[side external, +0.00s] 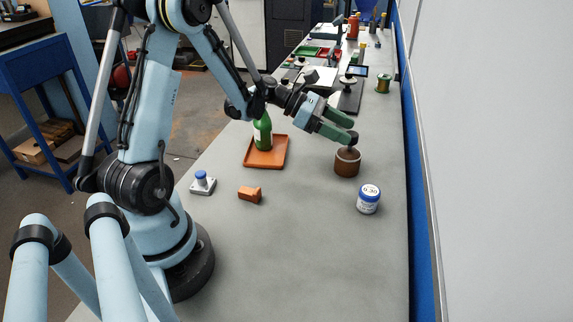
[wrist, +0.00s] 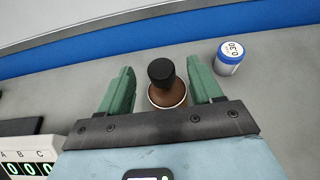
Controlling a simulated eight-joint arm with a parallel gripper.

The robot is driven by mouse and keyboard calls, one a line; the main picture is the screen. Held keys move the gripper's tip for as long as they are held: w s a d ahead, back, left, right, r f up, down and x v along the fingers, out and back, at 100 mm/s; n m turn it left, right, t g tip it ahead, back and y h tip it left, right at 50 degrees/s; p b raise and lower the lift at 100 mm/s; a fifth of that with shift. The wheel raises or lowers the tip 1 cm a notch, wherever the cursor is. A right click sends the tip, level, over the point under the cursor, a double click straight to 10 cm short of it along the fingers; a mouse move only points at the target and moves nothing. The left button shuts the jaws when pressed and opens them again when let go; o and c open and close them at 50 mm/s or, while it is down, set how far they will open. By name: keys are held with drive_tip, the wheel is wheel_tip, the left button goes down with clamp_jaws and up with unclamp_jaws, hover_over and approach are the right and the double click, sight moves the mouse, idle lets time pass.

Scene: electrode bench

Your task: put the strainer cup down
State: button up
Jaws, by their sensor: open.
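A round brown cup (side external: 347,163) with a pale rim and a black knob on top stands upright on the grey bench; it looks like the strainer cup. It also shows in the wrist view (wrist: 160,97), where the knob hides part of it. My gripper (side external: 352,128) is open, with its green fingers just above the cup, close to the knob. In the wrist view the two fingers of my gripper (wrist: 161,72) lie left and right of the knob, with gaps on both sides.
A blue-lidded white jar (side external: 368,201) stands in front of the cup. An orange tray (side external: 263,160) holds a green bottle (side external: 262,132). An orange-brown block (side external: 249,195) and a blue-topped grey piece (side external: 203,184) lie near my base.

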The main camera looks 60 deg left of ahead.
drive_tip(key=v, duration=0.6)
drive_tip(key=s+d+r+m+g+y, duration=0.1)
drive_tip(key=s+d+m+y, duration=0.3)
drive_tip(key=m, duration=0.9)
drive_tip(key=s+d+r+m+g+y, duration=0.1)
drive_tip(key=s+d+m+y, duration=0.4)
drive_tip(key=m, duration=0.9)
drive_tip(key=s+d, duration=0.1)
drive_tip(key=d, duration=0.2)
drive_tip(key=shift+s+d+r+y, duration=0.2)
drive_tip(key=shift+s+d+y, duration=0.1)
drive_tip(key=shift+d, duration=0.05)
